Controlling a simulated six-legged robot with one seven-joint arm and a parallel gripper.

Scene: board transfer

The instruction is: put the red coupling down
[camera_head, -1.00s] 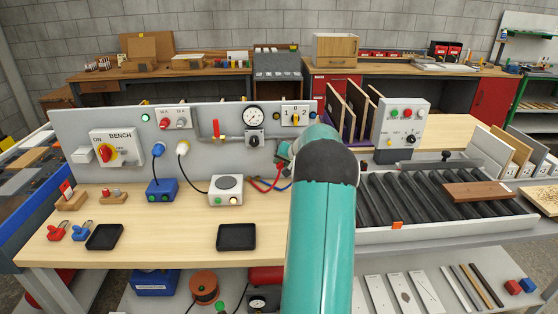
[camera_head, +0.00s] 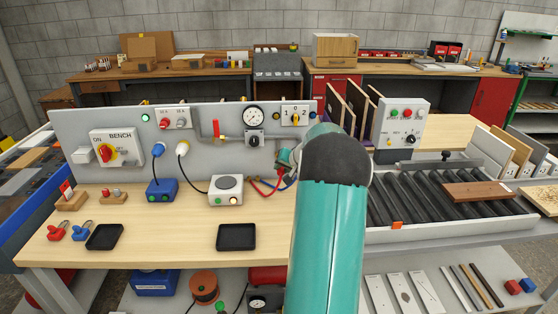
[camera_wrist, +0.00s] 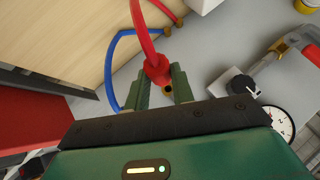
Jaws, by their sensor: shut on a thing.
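In the wrist view my gripper (camera_wrist: 163,92) is shut on the red coupling (camera_wrist: 157,72), which sits between its two green fingers with a red hose running up from it. A dark round opening shows at the coupling's end. In the head view my teal arm hides most of the gripper, and I cannot make out the coupling there. The red hose (camera_head: 265,187) hangs down to the bench top (camera_head: 190,225), just left of my arm.
A blue hose (camera_wrist: 108,65) runs beside the red one. The grey panel (camera_head: 75,130) with a gauge (camera_head: 253,117) and a red-handled valve (camera_head: 218,130) stands close by. A black tray (camera_head: 236,237) lies on the bench, with bare wood around it. A roller conveyor (camera_head: 440,195) is at right.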

